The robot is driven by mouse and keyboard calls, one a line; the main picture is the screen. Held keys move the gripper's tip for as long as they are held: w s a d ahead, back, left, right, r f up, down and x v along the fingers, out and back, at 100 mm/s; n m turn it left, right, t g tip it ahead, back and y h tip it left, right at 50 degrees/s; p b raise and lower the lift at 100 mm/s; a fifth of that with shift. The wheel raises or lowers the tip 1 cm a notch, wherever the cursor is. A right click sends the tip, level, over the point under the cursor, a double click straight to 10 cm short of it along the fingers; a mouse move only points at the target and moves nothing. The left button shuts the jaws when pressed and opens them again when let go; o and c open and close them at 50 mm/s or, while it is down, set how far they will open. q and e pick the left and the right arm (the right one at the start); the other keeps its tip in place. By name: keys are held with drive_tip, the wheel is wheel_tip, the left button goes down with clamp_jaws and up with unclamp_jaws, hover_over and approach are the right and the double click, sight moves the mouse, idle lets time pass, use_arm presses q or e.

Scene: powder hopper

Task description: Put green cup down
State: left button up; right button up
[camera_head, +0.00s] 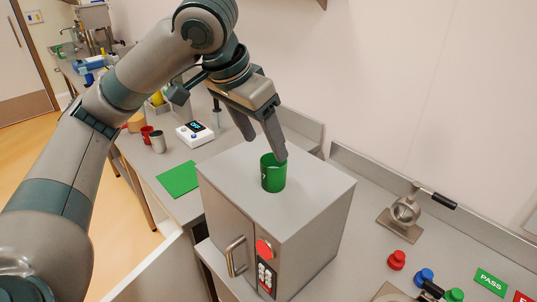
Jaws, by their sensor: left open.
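The green cup (272,178) stands upright on top of the grey metal box (312,205), which has a door handle and a keypad on its front. My left gripper (264,152) comes in from the upper left and points down at the cup. Its jaws are open, with the fingertips at or just behind the cup's rim. I cannot tell whether a finger touches the cup. My right gripper is not in view.
A green mat (178,179) lies on the counter left of the box. Behind it are a white scale (195,134), a red cup (147,134) and a grey cup (158,142). A metal clamp fitting (403,215) and several coloured knobs are at right.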

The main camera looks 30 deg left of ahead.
use_arm(q)
drive_tip(key=shift+v, duration=1.95)
drive_tip(key=shift+o, duration=0.4)
drive_tip(key=shift+f, duration=0.1)
